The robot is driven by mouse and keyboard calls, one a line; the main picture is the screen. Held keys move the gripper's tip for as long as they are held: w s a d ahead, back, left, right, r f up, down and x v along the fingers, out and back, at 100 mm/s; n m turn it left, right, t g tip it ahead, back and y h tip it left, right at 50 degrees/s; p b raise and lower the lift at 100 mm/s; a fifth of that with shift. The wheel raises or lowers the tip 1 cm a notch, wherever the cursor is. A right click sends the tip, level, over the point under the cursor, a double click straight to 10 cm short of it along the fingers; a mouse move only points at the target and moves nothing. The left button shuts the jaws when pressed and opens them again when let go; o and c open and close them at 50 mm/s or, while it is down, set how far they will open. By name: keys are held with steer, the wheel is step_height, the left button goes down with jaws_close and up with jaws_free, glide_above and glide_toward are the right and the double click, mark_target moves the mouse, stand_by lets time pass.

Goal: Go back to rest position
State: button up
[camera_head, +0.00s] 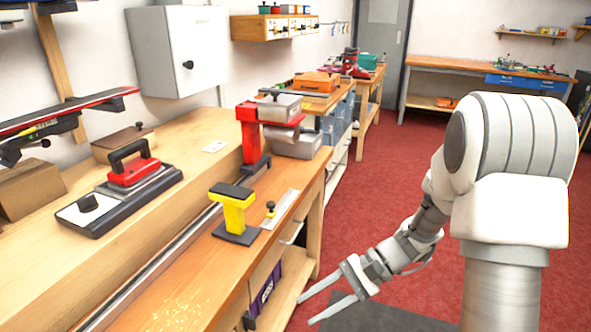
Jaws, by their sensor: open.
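My gripper (322,297) is at the lower middle of the head view, at the end of my white and grey arm. Its two long pale fingers are spread apart, with nothing between them. The gripper hangs over the floor beside the front edge of the wooden bench (236,257), to the right of its lower shelf. The arm reaches down and left from the right side of the picture.
A grey mat (375,317) lies below the gripper. Red carpet (385,150) is clear towards the far bench (450,72).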

steer(key=s+d+r+n+t+h, duration=0.4)
steer(key=s+d+r+h, duration=0.15)
steer(key=r, duration=0.25)
steer(key=s+d+r+n+t+h, duration=0.5)
steer(key=s+r+h, duration=0.15)
steer(key=r, duration=0.25)
step_height(320, 180, up, 16)
steer(key=p, duration=1.5)
steer(key=shift+a+f+y+p, duration=0.2)
steer(key=shift+f+y+p, duration=0.05)
steer(key=shift+y+p, duration=0.1)
steer(key=shift+a, duration=0.15)
